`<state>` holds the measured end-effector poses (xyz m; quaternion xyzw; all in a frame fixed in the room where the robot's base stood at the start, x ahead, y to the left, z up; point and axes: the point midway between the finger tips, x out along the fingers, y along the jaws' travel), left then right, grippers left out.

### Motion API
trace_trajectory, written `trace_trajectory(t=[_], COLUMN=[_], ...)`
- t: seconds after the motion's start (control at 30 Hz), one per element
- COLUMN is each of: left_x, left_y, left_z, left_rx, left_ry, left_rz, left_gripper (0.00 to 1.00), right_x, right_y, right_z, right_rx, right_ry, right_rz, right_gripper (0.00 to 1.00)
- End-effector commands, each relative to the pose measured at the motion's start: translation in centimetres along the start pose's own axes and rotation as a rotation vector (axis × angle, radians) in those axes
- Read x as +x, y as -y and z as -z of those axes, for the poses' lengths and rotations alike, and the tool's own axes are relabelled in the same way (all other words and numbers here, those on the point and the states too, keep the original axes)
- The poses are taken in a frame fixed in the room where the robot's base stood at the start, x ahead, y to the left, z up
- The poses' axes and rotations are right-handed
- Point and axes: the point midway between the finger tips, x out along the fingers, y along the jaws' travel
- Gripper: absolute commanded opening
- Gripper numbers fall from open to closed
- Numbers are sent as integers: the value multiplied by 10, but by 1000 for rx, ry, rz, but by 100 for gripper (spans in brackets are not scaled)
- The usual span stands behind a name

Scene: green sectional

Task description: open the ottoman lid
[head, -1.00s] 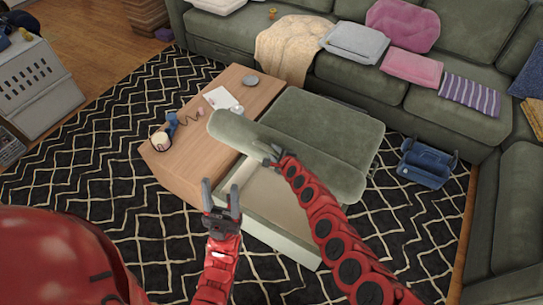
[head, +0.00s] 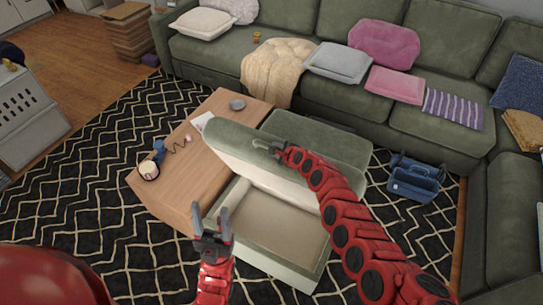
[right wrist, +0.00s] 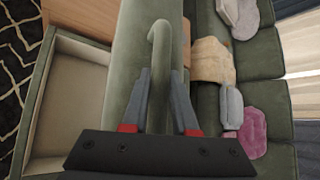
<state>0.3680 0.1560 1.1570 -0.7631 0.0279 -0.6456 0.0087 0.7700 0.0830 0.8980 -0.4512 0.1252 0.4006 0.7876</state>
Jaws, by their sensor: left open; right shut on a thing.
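The green ottoman (head: 270,255) stands on the rug in front of the sofa, with its beige inside (head: 268,222) showing. Its padded lid (head: 232,146) is raised and tilted back toward the sofa. In the head view my right gripper (head: 274,150) is at the lid's raised edge. In the right wrist view its fingers (right wrist: 160,88) close on a raised strip of the lid (right wrist: 157,60). My left gripper (head: 215,222) is open and empty, in front of the ottoman's near left side. The lid hides part of the ottoman's back.
A wooden coffee table (head: 195,165) stands close along the ottoman's left side, with small items on it. The green sofa (head: 450,125) lies behind, with pillows and a cream blanket (head: 275,70). A blue caddy (head: 415,180) is on the rug at right.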

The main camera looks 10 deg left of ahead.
Motion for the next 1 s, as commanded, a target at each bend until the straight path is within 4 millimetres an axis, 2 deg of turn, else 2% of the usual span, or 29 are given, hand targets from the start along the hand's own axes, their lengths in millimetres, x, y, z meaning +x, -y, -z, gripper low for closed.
trace_trajectory(t=[0.27,0.63,0.67,0.8,1.0], left_x=[1,0,1,1,1], left_y=[0,0,0,0,0], left_z=[0,0,0,0,0], left_rx=[0,0,0,0,0], left_ry=[0,0,0,0,0], left_rz=[0,0,0,0,0], left_gripper=[55,55,55,55,55], right_x=[0,0,0,0,0], right_y=[12,12,12,12,12], right_z=[1,0,0,1,1], right_rx=[-2,-2,-2,-1,-1], right_ry=[0,1,1,1,0], right_rz=[-1,-1,-1,-1,-1], right_gripper=[0,0,33,57,57])
